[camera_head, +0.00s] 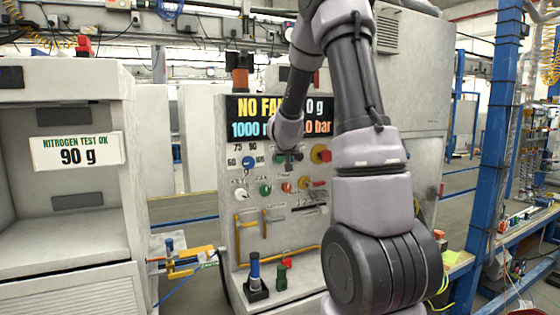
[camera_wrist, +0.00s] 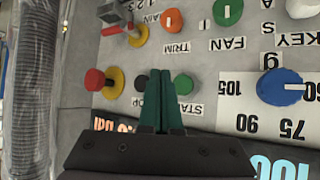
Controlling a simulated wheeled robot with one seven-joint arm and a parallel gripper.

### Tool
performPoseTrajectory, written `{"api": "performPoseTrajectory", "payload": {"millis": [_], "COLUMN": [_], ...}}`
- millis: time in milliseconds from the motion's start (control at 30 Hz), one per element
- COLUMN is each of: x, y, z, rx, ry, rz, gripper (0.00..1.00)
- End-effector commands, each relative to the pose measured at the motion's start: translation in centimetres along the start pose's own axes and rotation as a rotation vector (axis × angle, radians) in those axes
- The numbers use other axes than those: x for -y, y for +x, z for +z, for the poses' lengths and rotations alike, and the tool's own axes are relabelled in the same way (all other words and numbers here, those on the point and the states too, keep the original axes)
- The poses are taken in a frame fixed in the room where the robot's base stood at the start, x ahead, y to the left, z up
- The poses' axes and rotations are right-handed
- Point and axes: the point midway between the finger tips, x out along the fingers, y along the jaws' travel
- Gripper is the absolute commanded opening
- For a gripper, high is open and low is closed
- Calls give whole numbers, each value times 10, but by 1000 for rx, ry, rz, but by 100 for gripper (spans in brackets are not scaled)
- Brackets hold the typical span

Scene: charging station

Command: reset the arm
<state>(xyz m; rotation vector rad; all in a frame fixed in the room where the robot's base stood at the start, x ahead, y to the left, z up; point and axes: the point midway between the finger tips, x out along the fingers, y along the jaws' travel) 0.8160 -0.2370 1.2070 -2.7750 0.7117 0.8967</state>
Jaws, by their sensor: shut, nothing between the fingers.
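My arm reaches down in front of the grey control panel (camera_head: 228,120) in the head view. My gripper (camera_head: 290,158) is at the panel's upper knob row, below the display. In the wrist view, which shows the panel upside down, the two dark green fingers of my gripper (camera_wrist: 163,85) lie together with nothing held. The fingertips are close to the START label and partly cover that spot. A green button (camera_wrist: 184,84) is just right of them. I cannot tell whether the tips touch the panel.
The wrist view shows a blue dial (camera_wrist: 285,87) at right, a red knob on yellow (camera_wrist: 95,80) at left and an orange knob (camera_wrist: 173,20) above. A nitrogen test cabinet (camera_head: 60,220) stands left. A blue post (camera_head: 488,140) and workbench are at right.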

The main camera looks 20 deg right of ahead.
Motion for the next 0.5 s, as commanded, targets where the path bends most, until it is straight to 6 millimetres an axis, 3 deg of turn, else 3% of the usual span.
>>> {"api": "performPoseTrajectory", "payload": {"millis": [367,500], "x": [1,13], "y": [-1,-25], "z": [-1,-9], "rx": [0,-4], "ry": [1,21], "rz": [-4,-70], "gripper": [0,0]}}
